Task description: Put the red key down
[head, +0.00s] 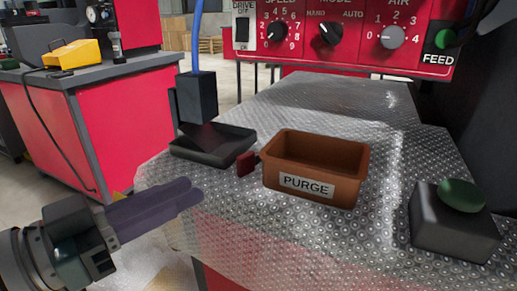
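The red key (247,163) is a small dark red piece with a flat head. It is at the left end of the orange-brown PURGE bin (318,184), on or just above the metal table; I cannot tell whether it touches the bin. My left gripper (191,191) is at the lower left, its dark fingers pointing right toward the table. The fingertips are apart from the key, with nothing visible held at them. The fingers overlap in this view, so their opening is unclear. My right gripper is not in view.
A black tray (213,157) sits left of the bin, below a dark block (197,97) on a blue cable. A black box with a green button (461,195) stands at the right. The red control panel (345,55) is behind. The textured table (335,258) is clear in front.

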